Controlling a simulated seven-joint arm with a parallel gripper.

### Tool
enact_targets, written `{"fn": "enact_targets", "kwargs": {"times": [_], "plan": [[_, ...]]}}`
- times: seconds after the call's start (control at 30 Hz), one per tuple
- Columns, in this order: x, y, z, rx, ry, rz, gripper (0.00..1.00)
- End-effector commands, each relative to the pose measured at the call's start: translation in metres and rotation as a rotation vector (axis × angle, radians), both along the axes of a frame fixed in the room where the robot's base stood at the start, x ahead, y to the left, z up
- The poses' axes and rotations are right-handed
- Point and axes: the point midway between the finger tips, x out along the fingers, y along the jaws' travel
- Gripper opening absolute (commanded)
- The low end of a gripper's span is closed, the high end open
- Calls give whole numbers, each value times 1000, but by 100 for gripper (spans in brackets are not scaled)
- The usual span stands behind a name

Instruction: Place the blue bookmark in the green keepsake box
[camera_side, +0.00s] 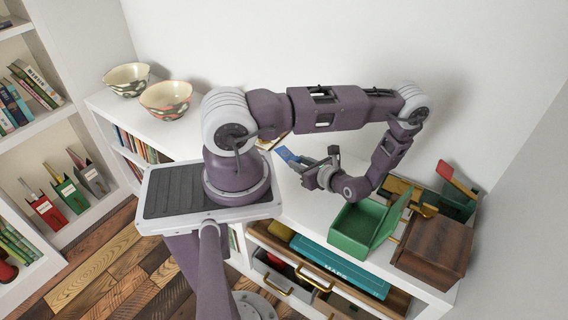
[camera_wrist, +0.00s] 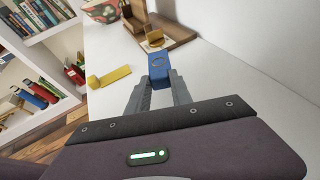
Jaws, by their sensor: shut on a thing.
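The blue bookmark (camera_side: 287,155) is held flat at the tips of my gripper (camera_side: 308,167), above the white shelf top. In the wrist view the bookmark (camera_wrist: 158,66) sits between the two grey fingers of my gripper (camera_wrist: 159,82), which are shut on it. The green keepsake box (camera_side: 358,228) stands at the right of the shelf top in the side view, with its lid open and leaning up on its right side. My gripper is to the left of the box and apart from it. The box is not in the wrist view.
A dark wooden box (camera_side: 436,248) stands right of the green box, with brass-coloured items and a red-handled thing (camera_side: 457,178) behind. Two patterned bowls (camera_side: 166,99) stand at the far left. A yellow object (camera_wrist: 108,78) lies left of my gripper. White surface to its right is clear.

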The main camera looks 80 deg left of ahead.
Motion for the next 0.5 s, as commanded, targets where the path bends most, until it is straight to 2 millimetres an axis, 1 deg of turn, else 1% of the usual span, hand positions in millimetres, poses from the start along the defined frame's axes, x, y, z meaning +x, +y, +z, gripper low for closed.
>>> {"fn": "enact_targets", "kwargs": {"times": [0.03,0.1,0.2,0.27,0.5], "plan": [[-1,0,-11,-2,2,1,0],[-1,0,-27,-3,1,0,0],[0,0,-40,0,1,0,0],[0,0,-43,-1,0,0,0],[0,0,-43,-1,1,-3,0]]}}
